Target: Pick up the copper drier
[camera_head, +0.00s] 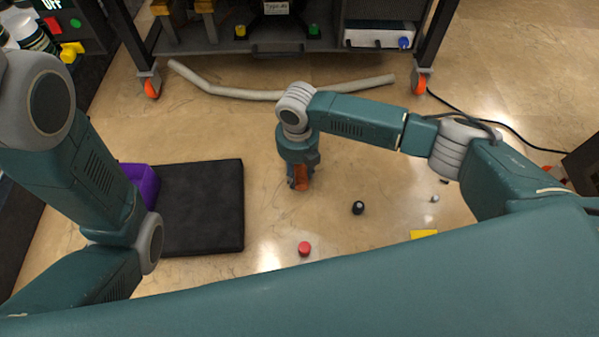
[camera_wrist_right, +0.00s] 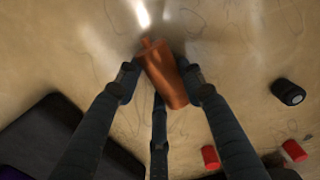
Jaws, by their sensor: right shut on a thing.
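The copper drier (camera_wrist_right: 166,75) is an orange-brown metal cylinder with a narrow end. In the right wrist view it sits between the fingers of my right gripper (camera_wrist_right: 160,85), which is shut on it. In the head view the right gripper (camera_head: 301,180) points down near the middle of the floor, with the copper drier (camera_head: 301,180) showing at its fingers. I cannot tell whether the drier still touches the floor. My left arm is at the left of the head view, but its gripper is not in view.
A black mat (camera_head: 200,205) and a purple bin (camera_head: 140,182) are left of the gripper. A red cap (camera_head: 304,248), a black round part (camera_head: 358,208) and a yellow piece (camera_head: 423,234) lie on the floor. A pale hose (camera_head: 240,93) lies before the wheeled cart (camera_head: 280,47).

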